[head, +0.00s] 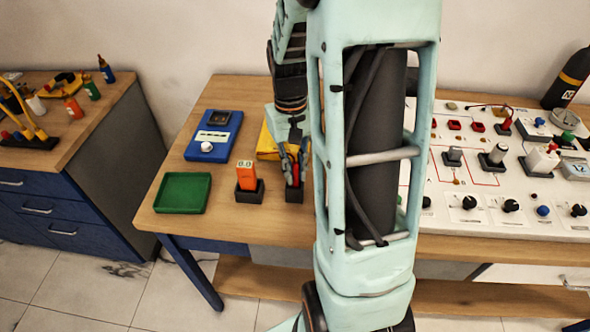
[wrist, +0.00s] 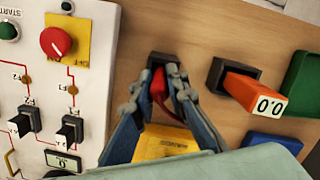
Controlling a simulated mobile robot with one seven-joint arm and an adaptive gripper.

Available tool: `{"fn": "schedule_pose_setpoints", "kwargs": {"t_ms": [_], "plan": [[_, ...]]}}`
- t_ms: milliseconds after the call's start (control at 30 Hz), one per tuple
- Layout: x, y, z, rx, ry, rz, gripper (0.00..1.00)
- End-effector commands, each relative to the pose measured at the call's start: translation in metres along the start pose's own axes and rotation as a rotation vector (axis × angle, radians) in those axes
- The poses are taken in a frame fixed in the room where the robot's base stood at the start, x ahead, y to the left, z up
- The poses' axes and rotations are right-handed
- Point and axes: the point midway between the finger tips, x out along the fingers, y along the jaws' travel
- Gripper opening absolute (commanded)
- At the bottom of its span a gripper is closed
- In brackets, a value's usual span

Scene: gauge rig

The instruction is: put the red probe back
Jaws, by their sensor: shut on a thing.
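The red probe (head: 296,174) is between the fingers of my gripper (head: 292,160), over a small black holder (head: 294,193) on the wooden table. In the wrist view, my gripper (wrist: 158,88) is shut on the red probe (wrist: 158,86), whose far end is at the opening of the black holder (wrist: 164,59). I cannot tell how deep the probe is in it. My fingers hide part of the probe.
An orange meter reading 0.0 (head: 246,175) stands in another black holder to the left. A green tray (head: 182,193), a blue meter (head: 214,135) and a partly hidden yellow device (head: 266,144) are nearby. A white panel (head: 480,185) with switches fills the right.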

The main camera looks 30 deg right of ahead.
Motion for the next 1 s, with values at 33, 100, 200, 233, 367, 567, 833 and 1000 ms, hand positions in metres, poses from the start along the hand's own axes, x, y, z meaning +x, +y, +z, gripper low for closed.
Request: {"fn": "schedule_pose_setpoints", "kwargs": {"t_ms": [33, 100, 200, 233, 367, 567, 833, 1000], "plan": [[0.000, 0.000, 0.000, 0.000, 0.000, 0.000, 0.00], [0.002, 0.000, 0.000, 0.000, 0.000, 0.000, 0.00], [0.003, 0.000, -0.001, 0.000, 0.000, 0.000, 0.17], [0.003, 0.000, 0.000, 0.000, 0.000, 0.000, 0.20], [0.003, 0.000, 0.000, 0.000, 0.000, 0.000, 0.31], [0.003, 0.000, 0.000, 0.000, 0.000, 0.000, 0.31], [-0.022, 0.000, -0.001, 0.000, 0.005, 0.001, 0.31], [-0.060, 0.000, -0.001, 0.000, 0.006, 0.001, 0.31]]}}
